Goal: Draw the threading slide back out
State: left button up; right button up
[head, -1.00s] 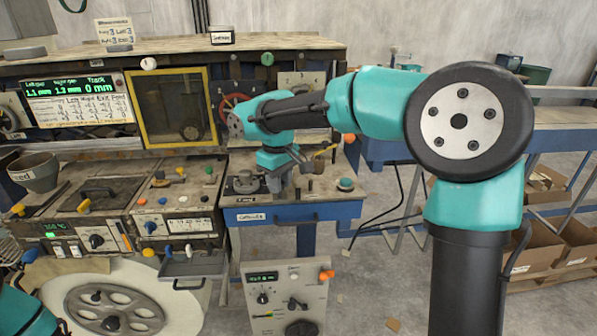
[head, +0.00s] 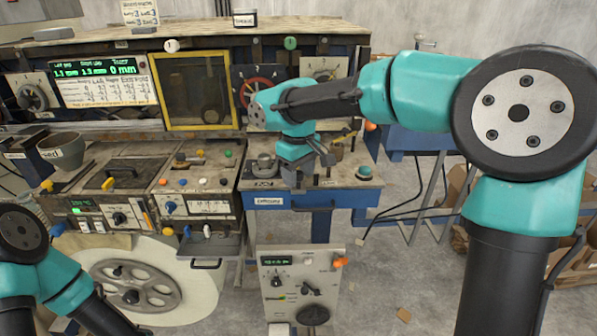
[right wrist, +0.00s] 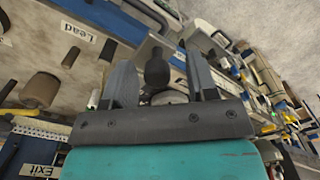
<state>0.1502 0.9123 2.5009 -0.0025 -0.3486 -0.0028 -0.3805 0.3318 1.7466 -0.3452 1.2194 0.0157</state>
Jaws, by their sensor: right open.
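My right gripper (head: 303,180) is low over the top of the right-hand bench (head: 345,178) in the head view. In the right wrist view its two grey fingers (right wrist: 160,82) are open. A dark rounded knob on a stem (right wrist: 157,70) shows between them, with a gap on each side. I cannot tell whether this knob belongs to the threading slide, and no part is clearly the slide. The gripper hides part of the bench top in the head view. My left arm enters at the lower left, with its gripper outside the picture.
A yellow-framed window (head: 196,92) and a red handwheel (head: 258,92) stand behind the bench. A control box (head: 300,285) stands below. A "Lead" label (right wrist: 75,31) shows in the wrist view.

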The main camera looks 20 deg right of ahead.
notch_tip(320, 180, up, 18)
jog(key=shift+f, duration=0.25)
dwell(0.4)
jog(key=shift+f, duration=0.1)
